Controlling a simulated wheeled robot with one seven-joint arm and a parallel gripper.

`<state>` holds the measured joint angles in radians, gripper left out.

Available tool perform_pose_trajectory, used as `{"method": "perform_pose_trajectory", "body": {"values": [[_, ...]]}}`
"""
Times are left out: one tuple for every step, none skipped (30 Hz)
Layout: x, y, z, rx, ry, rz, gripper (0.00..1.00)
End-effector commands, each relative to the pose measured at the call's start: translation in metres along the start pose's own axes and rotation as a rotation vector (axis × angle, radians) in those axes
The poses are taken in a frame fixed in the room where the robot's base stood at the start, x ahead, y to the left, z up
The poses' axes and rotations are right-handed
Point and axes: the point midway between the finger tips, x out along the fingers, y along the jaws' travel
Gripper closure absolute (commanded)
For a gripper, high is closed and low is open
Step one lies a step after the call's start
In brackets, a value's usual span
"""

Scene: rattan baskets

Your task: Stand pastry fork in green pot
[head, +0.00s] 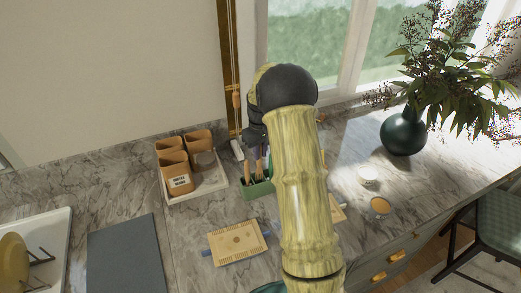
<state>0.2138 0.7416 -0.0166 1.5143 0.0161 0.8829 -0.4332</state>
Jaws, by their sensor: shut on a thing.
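The green pot (262,188) is a small rectangular holder on the marble counter, partly hidden behind my arm. Several thin upright utensils with dark and tan handles stand in it. My gripper (256,140) is just above the pot, and my wrist and forearm hide most of it. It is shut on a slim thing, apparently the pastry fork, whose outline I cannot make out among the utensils. I cannot tell whether the fork's lower end is inside the pot.
A white tray (208,192) with wooden canisters stands close left of the pot. A dark vase with leafy branches (403,133) stands right. A grey board (124,258) lies left.

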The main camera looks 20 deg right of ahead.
Motion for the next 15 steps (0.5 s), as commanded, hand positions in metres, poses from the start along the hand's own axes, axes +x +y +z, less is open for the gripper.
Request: {"method": "perform_pose_trajectory", "body": {"values": [[0.006, 0.0, 0.0, 0.0, -0.001, 0.0, 1.0], [0.008, 0.0, 0.0, 0.0, -0.001, 0.0, 1.0], [0.01, 0.0, 0.0, 0.001, -0.001, 0.0, 1.0], [0.012, 0.0, 0.0, 0.001, -0.001, 0.0, 1.0], [0.014, 0.0, 0.0, 0.001, -0.001, 0.0, 1.0], [0.017, 0.0, 0.0, 0.001, -0.001, 0.0, 1.0], [0.019, 0.001, 0.001, 0.001, -0.001, -0.001, 1.0], [0.021, 0.001, 0.001, 0.002, -0.001, -0.001, 1.0], [0.023, 0.001, 0.001, 0.002, -0.002, -0.001, 1.0], [0.025, 0.001, 0.001, 0.002, -0.002, -0.001, 1.0], [0.027, 0.001, 0.001, 0.002, -0.002, -0.001, 1.0], [0.029, 0.001, 0.001, 0.002, -0.002, -0.001, 1.0], [0.031, 0.001, 0.001, 0.002, -0.002, -0.001, 1.0], [0.033, 0.001, 0.001, 0.002, -0.001, -0.001, 1.0], [0.036, 0.001, 0.001, 0.001, -0.001, -0.001, 1.0]]}}
